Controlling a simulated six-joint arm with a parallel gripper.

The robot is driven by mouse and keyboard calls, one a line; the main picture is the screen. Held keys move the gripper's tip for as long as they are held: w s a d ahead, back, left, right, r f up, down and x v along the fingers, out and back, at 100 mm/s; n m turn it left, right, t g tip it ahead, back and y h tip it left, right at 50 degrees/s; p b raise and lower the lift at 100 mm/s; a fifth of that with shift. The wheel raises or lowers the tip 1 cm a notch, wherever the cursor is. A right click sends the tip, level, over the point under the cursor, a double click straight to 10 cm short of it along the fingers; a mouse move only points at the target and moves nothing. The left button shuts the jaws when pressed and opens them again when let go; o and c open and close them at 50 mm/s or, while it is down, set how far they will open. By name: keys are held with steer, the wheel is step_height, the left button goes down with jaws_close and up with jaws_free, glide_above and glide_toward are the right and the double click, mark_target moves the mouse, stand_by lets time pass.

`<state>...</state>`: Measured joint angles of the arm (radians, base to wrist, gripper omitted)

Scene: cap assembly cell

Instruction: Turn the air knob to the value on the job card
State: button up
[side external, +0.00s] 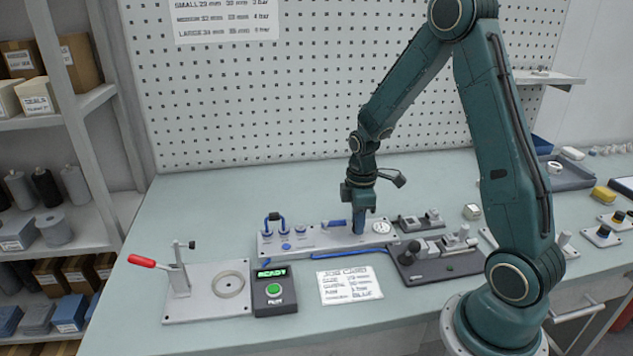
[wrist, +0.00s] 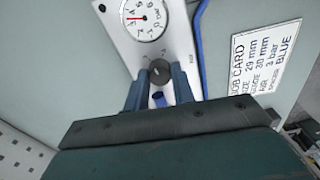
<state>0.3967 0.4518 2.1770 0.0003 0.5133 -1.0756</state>
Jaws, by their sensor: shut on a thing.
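The air knob (wrist: 160,72) is a dark round knob on the white air panel (wrist: 178,35). My gripper (wrist: 160,85) is shut on it, one blue-grey finger on each side. In the side view my gripper (side external: 359,225) points down at the panel (side external: 325,241) and hides the knob. The round gauge (wrist: 143,20) beside the knob has a red needle pointing left in the wrist view, near a mark that looks like 3; the digits are small. The job card (wrist: 262,60) reads size 29 mm, air 3 bar, spacer blue. It lies flat in front of the panel in the side view (side external: 349,285).
A blue hose (wrist: 200,45) runs along the panel's edge. A grey fixture (side external: 436,255) stands right of the panel. A READY box with a green button (side external: 274,289) and a red-handled lever press (side external: 180,270) stand front left.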

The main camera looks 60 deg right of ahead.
steer(key=shift+n, duration=1.6)
steer(key=o, duration=1)
steer(key=shift+r, duration=0.15)
step_height(320, 180, up, 14)
